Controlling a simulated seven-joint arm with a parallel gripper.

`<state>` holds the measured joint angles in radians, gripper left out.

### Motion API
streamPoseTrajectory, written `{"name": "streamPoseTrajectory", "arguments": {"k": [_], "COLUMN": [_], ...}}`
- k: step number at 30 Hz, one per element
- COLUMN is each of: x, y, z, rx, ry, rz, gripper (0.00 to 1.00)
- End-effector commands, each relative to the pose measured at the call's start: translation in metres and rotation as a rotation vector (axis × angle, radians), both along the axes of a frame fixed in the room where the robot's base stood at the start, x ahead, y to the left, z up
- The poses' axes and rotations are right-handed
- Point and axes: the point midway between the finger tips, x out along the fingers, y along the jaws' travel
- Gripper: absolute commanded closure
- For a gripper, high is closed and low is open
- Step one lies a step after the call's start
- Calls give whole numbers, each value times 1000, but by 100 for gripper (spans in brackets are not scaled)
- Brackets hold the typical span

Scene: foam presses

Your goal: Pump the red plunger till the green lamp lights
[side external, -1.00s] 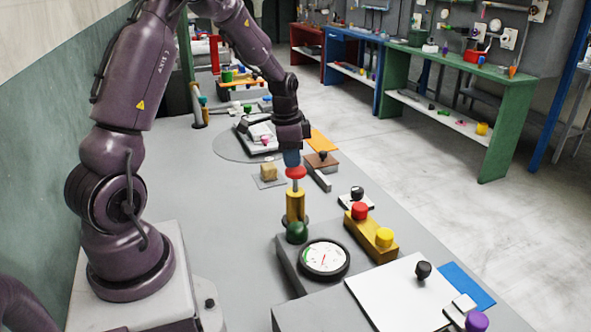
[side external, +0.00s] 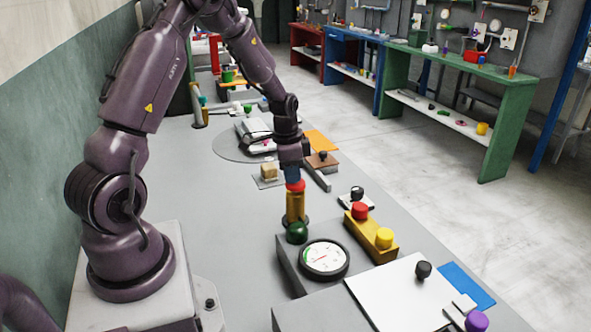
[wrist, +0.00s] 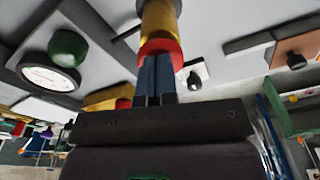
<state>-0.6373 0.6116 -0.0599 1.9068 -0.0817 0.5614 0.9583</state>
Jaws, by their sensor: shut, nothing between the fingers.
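The red plunger (side external: 296,186) tops a yellow cylinder (side external: 296,207) and sits low, right on the cylinder's top. My gripper (side external: 292,175) is shut and empty, its blue fingertips touching the plunger's top from above. In the wrist view the shut fingers (wrist: 155,70) meet the red plunger (wrist: 161,50), with the yellow cylinder (wrist: 158,18) beyond it. The green lamp (side external: 297,232) is a dark green dome in front of the cylinder and looks unlit. It also shows dark in the wrist view (wrist: 68,48). A round dial gauge (side external: 324,257) stands beside the lamp.
A yellow block with a red button (side external: 360,211) and a yellow button (side external: 384,237) stands to the right. A white board (side external: 400,295) with a black knob lies in front. A wooden cube (side external: 269,172) is behind left of the plunger.

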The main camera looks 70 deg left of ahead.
Motion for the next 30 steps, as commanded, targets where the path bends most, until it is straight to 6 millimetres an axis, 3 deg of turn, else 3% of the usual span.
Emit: {"name": "streamPoseTrajectory", "arguments": {"k": [10,20,25,30], "x": [-30,-30,-31,-35], "y": [9,9,10,11], "z": [9,12,33,71], "rx": [-1,-1,1,3], "ry": [4,3,1,-2], "rz": [3,0,0,1], "gripper": [100,100,100,100]}}
